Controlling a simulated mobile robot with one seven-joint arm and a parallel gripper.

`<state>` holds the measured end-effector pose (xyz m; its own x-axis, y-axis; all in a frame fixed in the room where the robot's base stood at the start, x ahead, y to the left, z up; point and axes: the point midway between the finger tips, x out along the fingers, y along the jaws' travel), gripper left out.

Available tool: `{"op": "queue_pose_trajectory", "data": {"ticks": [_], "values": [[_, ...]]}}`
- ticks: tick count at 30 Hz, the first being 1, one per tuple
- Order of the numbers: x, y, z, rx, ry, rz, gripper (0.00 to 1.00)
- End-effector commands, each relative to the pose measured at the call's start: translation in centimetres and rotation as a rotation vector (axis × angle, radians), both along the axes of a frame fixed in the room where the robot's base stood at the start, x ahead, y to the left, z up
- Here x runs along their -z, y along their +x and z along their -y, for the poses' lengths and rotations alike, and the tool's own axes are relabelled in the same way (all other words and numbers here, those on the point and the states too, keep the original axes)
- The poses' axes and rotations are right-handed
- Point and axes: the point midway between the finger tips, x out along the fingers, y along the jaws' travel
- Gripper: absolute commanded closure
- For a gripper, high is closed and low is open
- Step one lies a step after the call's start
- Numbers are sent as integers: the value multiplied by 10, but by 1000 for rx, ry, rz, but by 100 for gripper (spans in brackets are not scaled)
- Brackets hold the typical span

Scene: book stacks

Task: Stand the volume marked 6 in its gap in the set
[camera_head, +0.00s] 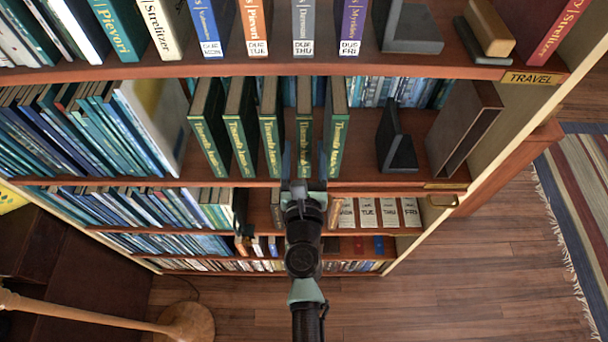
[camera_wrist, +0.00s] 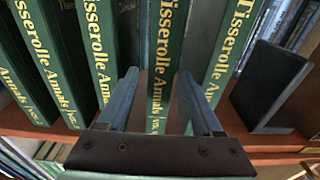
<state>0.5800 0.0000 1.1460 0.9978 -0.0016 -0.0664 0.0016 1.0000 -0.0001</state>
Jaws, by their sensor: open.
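Several green volumes with gold "Tisserolle Annals" lettering stand upright on the middle shelf, with spaces between them. My gripper (camera_head: 304,158) is open at the shelf front, its two fingers on either side of the second green volume from the right (camera_head: 304,115). In the wrist view that volume (camera_wrist: 166,50) stands between the fingers of my gripper (camera_wrist: 158,76), with space visible beside it. The rightmost green volume (camera_head: 337,125) stands just right of my right finger. Left of my gripper is another green volume (camera_head: 270,125). I cannot read the volume numbers, so I cannot tell which is 6.
A black bookend (camera_head: 397,145) stands right of the green volumes, also in the wrist view (camera_wrist: 268,85). A brown open box (camera_head: 465,125) is at the shelf's right end. A pale book (camera_head: 150,120) leans at left. The upper shelf's front edge (camera_head: 200,69) runs above.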

Motion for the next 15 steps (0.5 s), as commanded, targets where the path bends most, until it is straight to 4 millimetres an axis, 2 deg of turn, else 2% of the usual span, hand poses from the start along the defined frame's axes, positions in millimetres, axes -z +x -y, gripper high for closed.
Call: {"op": "queue_pose_trajectory", "data": {"ticks": [15], "values": [[-3, -90, 1, 1, 1, -3, 33]]}}
